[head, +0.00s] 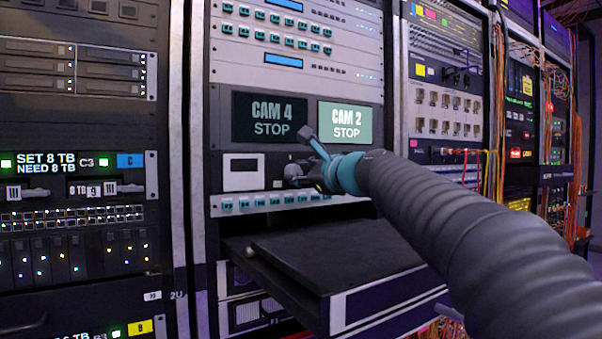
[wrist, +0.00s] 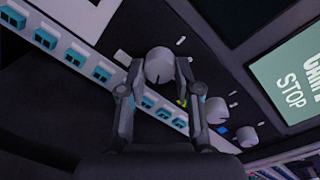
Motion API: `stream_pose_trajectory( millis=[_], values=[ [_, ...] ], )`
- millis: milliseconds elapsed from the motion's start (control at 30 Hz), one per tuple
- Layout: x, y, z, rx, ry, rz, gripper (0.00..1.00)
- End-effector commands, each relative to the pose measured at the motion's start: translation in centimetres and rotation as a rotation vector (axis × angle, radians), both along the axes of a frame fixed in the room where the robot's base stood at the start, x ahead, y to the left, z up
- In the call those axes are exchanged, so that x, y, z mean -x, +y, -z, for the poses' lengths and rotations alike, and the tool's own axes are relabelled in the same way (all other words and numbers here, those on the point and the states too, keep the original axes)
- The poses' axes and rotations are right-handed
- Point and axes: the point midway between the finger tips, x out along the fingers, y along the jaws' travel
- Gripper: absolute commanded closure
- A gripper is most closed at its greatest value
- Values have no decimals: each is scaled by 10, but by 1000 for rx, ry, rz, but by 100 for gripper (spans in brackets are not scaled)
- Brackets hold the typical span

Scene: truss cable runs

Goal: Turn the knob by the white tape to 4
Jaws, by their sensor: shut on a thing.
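A round light-grey knob (wrist: 158,64) sits on a dark panel in the wrist view. A small whitish patch that looks like the white tape (wrist: 121,58) is on the panel just left of this knob. My gripper (wrist: 159,70) has one finger on each side of the knob and is shut on it. I cannot make out a pointer or numbers on the knob; small pale marks (wrist: 181,40) lie on the panel beside it. In the head view my gripper (head: 299,174) is at the panel below the screens, and it hides the knob there.
Two more grey knobs (wrist: 216,110) (wrist: 244,136) stand to the lower right, near yellow (wrist: 182,102) and blue (wrist: 222,130) tape. Below the panel are a row of teal buttons (head: 270,201) and a pulled-out dark shelf (head: 340,250). Screens read CAM 4 STOP (head: 269,118) and CAM 2 STOP (head: 345,122).

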Motion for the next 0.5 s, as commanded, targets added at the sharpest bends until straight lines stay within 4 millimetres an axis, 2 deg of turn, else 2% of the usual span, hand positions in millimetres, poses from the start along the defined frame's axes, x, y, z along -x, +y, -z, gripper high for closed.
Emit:
stream_pose_trajectory(
  millis=[500],
  values=[
    [-1,-2,-1,-36,21,5,100]
  ],
)
